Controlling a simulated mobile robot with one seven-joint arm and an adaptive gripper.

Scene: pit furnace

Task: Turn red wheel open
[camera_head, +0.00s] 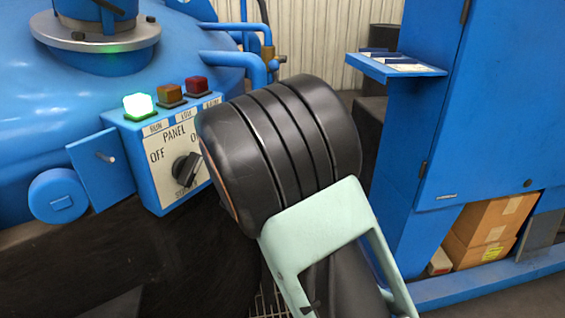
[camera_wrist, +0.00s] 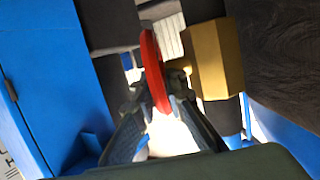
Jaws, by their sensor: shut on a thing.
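The red wheel (camera_wrist: 152,68) shows edge-on in the wrist view, as a narrow upright red shape at the middle. My gripper (camera_wrist: 158,105) is around its lower part, with one finger on each side, and is shut on it. A bright glare below the wheel hides part of the contact. In the head view my own arm covers the middle, and neither the wheel nor my fingertips can be seen there.
A blue panel box (camera_head: 165,165) with a lit green lamp (camera_head: 138,105) and a black knob (camera_head: 186,169) stands left of my arm. A blue cabinet (camera_head: 475,110) with a small shelf (camera_head: 394,66) stands at right. Cardboard boxes (camera_head: 490,222) sit beneath it.

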